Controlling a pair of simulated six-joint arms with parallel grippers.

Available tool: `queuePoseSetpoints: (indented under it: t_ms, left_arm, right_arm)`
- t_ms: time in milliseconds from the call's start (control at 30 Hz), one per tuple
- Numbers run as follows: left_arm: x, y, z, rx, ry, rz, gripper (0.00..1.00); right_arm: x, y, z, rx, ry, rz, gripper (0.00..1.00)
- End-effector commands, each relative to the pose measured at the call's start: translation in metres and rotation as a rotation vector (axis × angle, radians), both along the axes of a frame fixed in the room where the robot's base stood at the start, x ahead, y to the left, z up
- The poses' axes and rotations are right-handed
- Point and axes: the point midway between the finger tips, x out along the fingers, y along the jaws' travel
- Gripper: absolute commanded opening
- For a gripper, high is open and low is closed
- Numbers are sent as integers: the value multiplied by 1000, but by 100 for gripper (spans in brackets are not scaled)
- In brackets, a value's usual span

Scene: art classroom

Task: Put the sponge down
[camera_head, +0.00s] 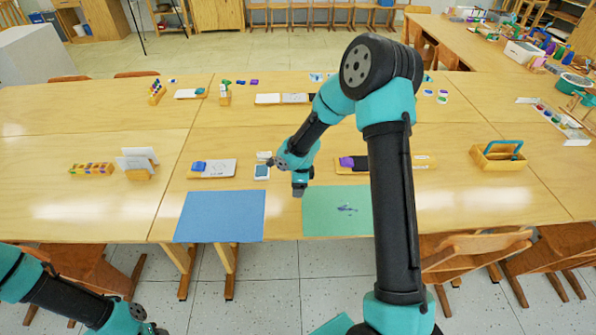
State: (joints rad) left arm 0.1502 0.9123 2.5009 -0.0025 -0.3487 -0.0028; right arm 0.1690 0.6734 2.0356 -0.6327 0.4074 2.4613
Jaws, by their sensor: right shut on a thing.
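A white pad with a blue item (213,168) lies behind the blue mat. A wooden caddy with a teal handle (498,157) stands at the right. A card stand (137,163) is at the left. My right arm hides part of the table. Bare wood lies between these.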

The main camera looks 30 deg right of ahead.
Motion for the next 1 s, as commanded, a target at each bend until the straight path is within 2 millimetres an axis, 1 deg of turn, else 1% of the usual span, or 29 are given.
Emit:
queuePoseSetpoints:
  t_ms: [33, 100, 600, 700, 800, 1000]
  left_arm:
    - [0, 0, 0, 0, 0, 0, 43]
    - [0, 0, 0, 0, 0, 0, 43]
    - [0, 0, 0, 0, 0, 0, 43]
    - [0, 0, 0, 0, 0, 0, 43]
    - [0, 0, 0, 0, 0, 0, 43]
    - [0, 0, 0, 0, 0, 0, 43]
  right_arm:
    - [9, -5, -1, -1, -1, -3, 27]
    - [20, -12, -3, 1, -1, -2, 27]
    - [92, -56, -11, 0, 0, 0, 27]
    - [100, -62, -11, 1, 0, -1, 27]
    - [104, -64, -11, 1, -1, 1, 27]
    - [104, -64, -11, 1, 0, 1, 27]
